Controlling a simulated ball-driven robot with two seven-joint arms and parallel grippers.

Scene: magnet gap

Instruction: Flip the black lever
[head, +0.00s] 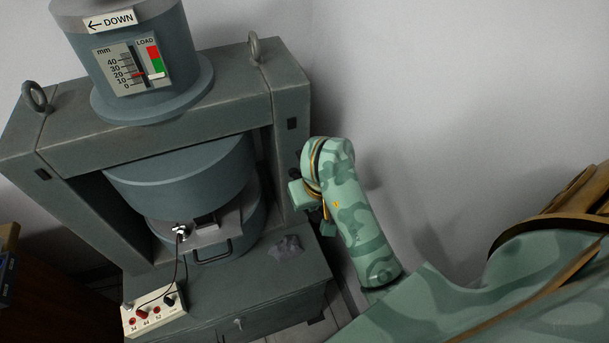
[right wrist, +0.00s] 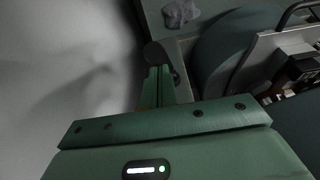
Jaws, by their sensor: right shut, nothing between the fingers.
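In the right wrist view, a dark rounded piece (right wrist: 157,54), which looks like the black lever's end, lies just beyond my right gripper's fingertips (right wrist: 159,72). The fingers are together with nothing between them. I cannot tell whether they touch the dark piece. In the head view, my right gripper (head: 301,192) is at the right side post of the grey press (head: 285,95). Small dark parts (head: 297,160) show on that post just above the gripper; the lever is mostly hidden there. My left gripper is not in view.
The press holds a large round magnet body (head: 190,170) in its frame. A white socket box (head: 153,312) with leads stands on the cabinet below. A grey crumpled cloth (head: 286,247) lies near the cabinet's right edge. A bare wall (head: 430,80) is at right.

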